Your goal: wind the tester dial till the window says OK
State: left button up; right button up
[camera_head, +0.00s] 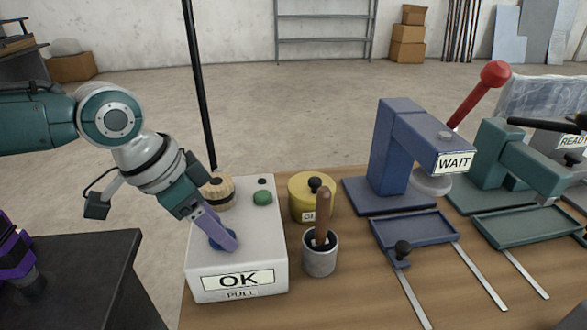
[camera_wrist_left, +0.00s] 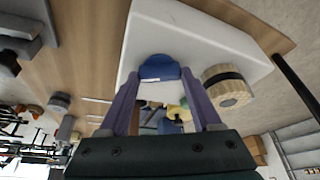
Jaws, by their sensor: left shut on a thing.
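The tester is a white box (camera_head: 268,240) at the front left of the wooden bench. Its front window (camera_head: 237,281) reads OK, with the word PULL below it. The blue dial (camera_head: 217,240) sits on its top, partly hidden by my fingers. My left gripper (camera_head: 228,243) reaches down over the box and is shut on this dial. In the left wrist view the blue dial (camera_wrist_left: 159,68) lies between the two purple fingertips, with a pale mark on its near side. My right gripper is not in view.
A ribbed wooden knob (camera_head: 217,192) and a green button (camera_head: 262,198) are on the tester's top. Beside it stand a yellow lidded pot (camera_head: 311,198) and a grey cup (camera_head: 320,256) with a wooden-handled tool. A blue press (camera_head: 392,150) reading WAIT and a teal press (camera_head: 500,155) stand to the right.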

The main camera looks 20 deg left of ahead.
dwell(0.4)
pick_arm(q)
jog(key=o, duration=1.4)
jog(key=p+v, duration=0.2)
jog(key=v, duration=0.8)
